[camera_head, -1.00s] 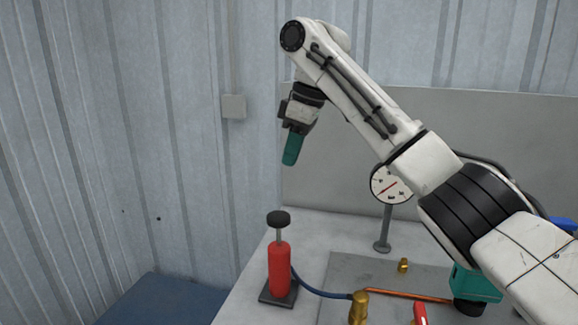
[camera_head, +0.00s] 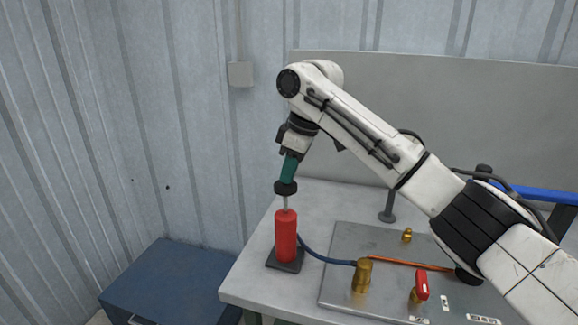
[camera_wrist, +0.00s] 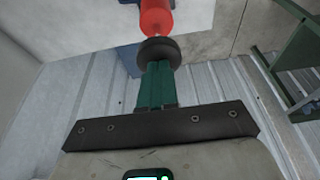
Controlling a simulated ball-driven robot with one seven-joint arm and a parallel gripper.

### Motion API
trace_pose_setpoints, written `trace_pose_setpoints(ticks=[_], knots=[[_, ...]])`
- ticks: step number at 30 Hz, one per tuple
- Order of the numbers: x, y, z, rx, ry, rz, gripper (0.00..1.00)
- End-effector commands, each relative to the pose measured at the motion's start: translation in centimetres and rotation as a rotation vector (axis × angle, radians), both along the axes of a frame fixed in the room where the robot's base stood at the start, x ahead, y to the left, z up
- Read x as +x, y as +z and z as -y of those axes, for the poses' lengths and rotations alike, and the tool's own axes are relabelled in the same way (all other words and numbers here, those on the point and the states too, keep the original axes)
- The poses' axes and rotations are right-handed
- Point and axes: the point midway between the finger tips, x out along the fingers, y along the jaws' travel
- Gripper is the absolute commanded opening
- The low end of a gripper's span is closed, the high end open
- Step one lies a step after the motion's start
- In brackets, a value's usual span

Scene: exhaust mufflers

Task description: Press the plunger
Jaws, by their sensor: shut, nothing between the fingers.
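The plunger is a black round knob (camera_head: 285,188) on a thin metal rod, standing upright out of a red cylinder (camera_head: 286,236) on a dark square base. Some of the rod still shows between knob and cylinder. My gripper (camera_head: 288,180) is shut and empty, its green fingers pointing down onto the top of the knob. In the wrist view the green fingertips (camera_wrist: 158,66) meet the black knob (camera_wrist: 160,52), with the red cylinder (camera_wrist: 157,15) beyond it. They look to be touching.
A blue hose (camera_head: 325,258) runs from the cylinder to a brass fitting (camera_head: 362,276) on a grey metal plate (camera_head: 338,292). A red-handled valve (camera_head: 421,286) and a copper pipe lie further right. A blue cabinet (camera_head: 170,282) stands left of the table (camera_head: 245,280).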

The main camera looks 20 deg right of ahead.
Motion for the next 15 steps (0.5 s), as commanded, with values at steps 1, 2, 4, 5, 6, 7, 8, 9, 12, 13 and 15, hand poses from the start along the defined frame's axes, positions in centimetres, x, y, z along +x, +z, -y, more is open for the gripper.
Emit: trace_pose_setpoints(ticks=[1,2,4,5,6,7,8,9,12,13,15], knots=[[0.0,0.0,0.0,0.000,0.000,0.000,0.00],[0.0,0.0,0.0,0.000,0.000,0.000,0.00],[0.0,0.0,0.0,0.000,0.000,0.000,0.00],[0.0,0.0,0.0,0.000,0.000,0.000,0.00],[0.0,-0.2,0.0,0.001,0.000,-0.001,0.00],[0.0,-0.4,0.0,0.002,0.001,-0.001,0.00],[0.0,-0.7,0.0,0.002,0.001,-0.002,0.00],[0.0,-1.2,-0.1,0.003,0.001,-0.003,0.00],[0.0,-2.8,-0.1,0.003,0.000,-0.004,0.00],[0.0,-3.3,-0.1,0.003,0.000,-0.004,0.00],[0.0,-4.3,-0.1,0.002,0.001,-0.003,0.00]])
